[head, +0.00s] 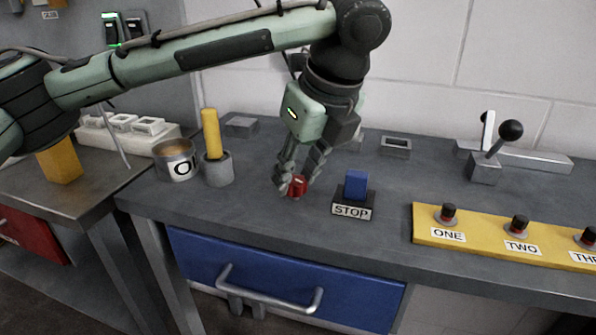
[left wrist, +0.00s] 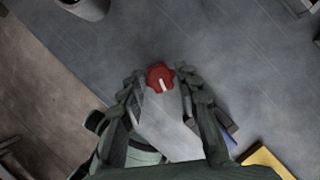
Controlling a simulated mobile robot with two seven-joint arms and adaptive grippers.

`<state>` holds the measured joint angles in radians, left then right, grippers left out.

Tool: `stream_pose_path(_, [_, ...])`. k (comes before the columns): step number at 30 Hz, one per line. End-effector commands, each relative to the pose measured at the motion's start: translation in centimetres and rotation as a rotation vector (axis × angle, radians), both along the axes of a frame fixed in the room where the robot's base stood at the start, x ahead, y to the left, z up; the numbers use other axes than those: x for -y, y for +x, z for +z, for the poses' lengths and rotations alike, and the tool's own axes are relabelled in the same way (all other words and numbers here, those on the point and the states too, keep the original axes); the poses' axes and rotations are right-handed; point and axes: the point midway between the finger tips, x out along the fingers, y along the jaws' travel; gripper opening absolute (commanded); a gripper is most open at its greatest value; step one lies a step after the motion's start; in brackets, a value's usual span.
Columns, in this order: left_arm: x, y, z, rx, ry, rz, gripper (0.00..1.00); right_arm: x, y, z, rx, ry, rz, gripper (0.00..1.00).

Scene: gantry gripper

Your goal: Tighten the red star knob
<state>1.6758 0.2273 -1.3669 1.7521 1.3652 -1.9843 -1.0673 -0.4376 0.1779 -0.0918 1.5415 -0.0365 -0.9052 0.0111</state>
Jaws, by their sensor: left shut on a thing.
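The red star knob (head: 298,187) sits on the grey workbench (head: 260,215), left of the STOP block. It is small, and a pale mark shows on its top. My left gripper (head: 293,184) comes down from above and is shut on the knob, a finger on each side. In the left wrist view the knob (left wrist: 161,78) lies between the fingertips (left wrist: 160,82), with its white line pointing slightly down and right. The fingers hide part of the knob's sides in the head view. My right gripper is in neither view.
The blue STOP block (head: 355,186) stands close to the right of the gripper. A grey cup with a yellow rod (head: 212,135) and a round tin (head: 177,160) stand to the left. A yellow button panel (head: 480,236) and a black-balled lever (head: 510,131) are at the right.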

Motion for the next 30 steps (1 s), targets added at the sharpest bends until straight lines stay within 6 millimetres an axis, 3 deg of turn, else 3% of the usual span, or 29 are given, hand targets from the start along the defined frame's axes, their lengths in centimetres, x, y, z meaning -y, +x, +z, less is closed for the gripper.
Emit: stream_pose_path(30, [-0.59,-0.02,0.04,0.001,-0.001,-0.929,0.04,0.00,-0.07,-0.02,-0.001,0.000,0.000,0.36])
